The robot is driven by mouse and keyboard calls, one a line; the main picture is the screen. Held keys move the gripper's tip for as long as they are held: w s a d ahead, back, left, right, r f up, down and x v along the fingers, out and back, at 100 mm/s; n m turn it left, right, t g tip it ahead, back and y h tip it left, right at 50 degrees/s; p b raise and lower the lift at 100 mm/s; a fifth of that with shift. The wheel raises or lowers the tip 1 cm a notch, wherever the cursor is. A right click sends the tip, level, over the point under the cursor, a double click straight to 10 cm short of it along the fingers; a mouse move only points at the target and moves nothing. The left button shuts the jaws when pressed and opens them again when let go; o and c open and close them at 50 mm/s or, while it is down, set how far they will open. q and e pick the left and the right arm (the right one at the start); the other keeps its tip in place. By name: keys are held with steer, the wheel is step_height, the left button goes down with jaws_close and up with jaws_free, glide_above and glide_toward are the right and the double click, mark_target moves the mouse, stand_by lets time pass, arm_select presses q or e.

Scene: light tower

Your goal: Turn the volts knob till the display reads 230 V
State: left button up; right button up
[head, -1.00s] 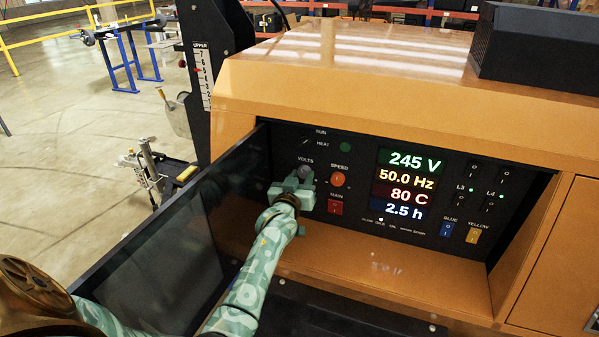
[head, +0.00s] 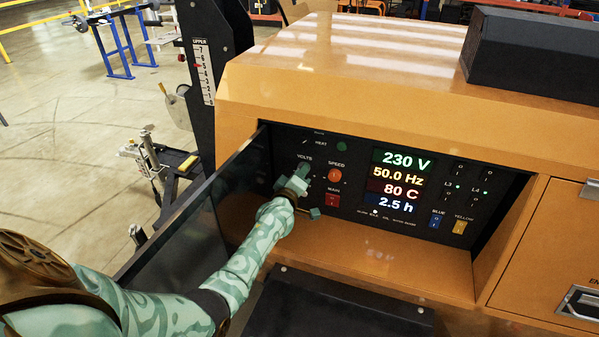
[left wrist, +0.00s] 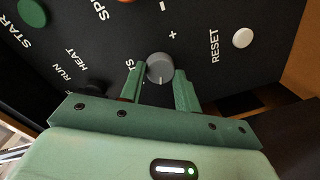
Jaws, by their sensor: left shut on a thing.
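The grey volts knob (left wrist: 160,67) shows in the left wrist view between the two green fingers of my left gripper (left wrist: 159,72), which is shut on it. In the head view my left gripper (head: 308,189) is at the panel's left part, under the VOLTS label, and hides the knob. The display (head: 403,180) is lit, and its green top line reads 230 V. Below it read 50.0 Hz, 80 C and 2.5 h. My right gripper is not in view.
The orange speed knob (head: 335,175) and red main switch (head: 332,199) are close to the right of my left gripper. An open dark door (head: 190,225) stands left of the recess. In the wrist view a white reset button (left wrist: 242,38) is nearby.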

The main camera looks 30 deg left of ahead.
arm_select(q)
steer(key=shift+f+n, duration=0.1)
steer(key=shift+n, duration=0.6)
steer(key=o, duration=1)
steer(key=shift+c, duration=0.2)
steer(key=p+v, duration=0.4)
steer(key=v, duration=1.2)
steer(key=shift+s+p, duration=0.2)
steer(key=shift+p, duration=0.2)
steer(key=shift+a, duration=0.1)
